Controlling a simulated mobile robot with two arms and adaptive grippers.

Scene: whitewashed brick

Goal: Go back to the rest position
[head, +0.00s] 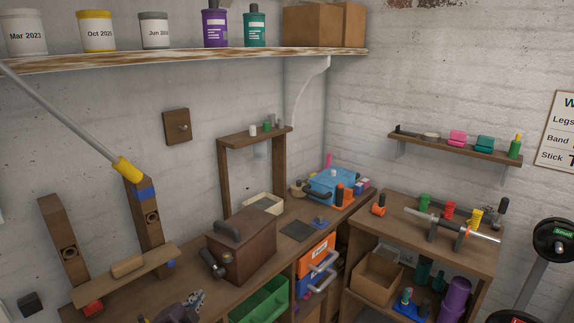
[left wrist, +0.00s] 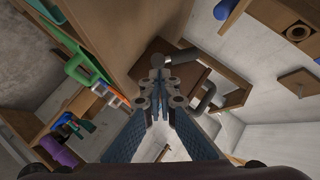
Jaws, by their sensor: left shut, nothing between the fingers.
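My left gripper (head: 184,307) shows at the bottom edge of the head view, in front of the workbench, with most of its arm out of frame. In the left wrist view its fingers (left wrist: 160,80) are together at the tips, with nothing between them. A wooden box (head: 242,246) with a dark handle on top and a dark cylinder on its side stands on the bench to the right of the gripper. The gripper appears apart from it. My right gripper is in neither view.
A green bin (head: 262,302) sits below the bench top. A side table (head: 405,225) with weights stands right. A long shelf (head: 190,56) runs above; a pole with a yellow end (head: 127,168) slants at left.

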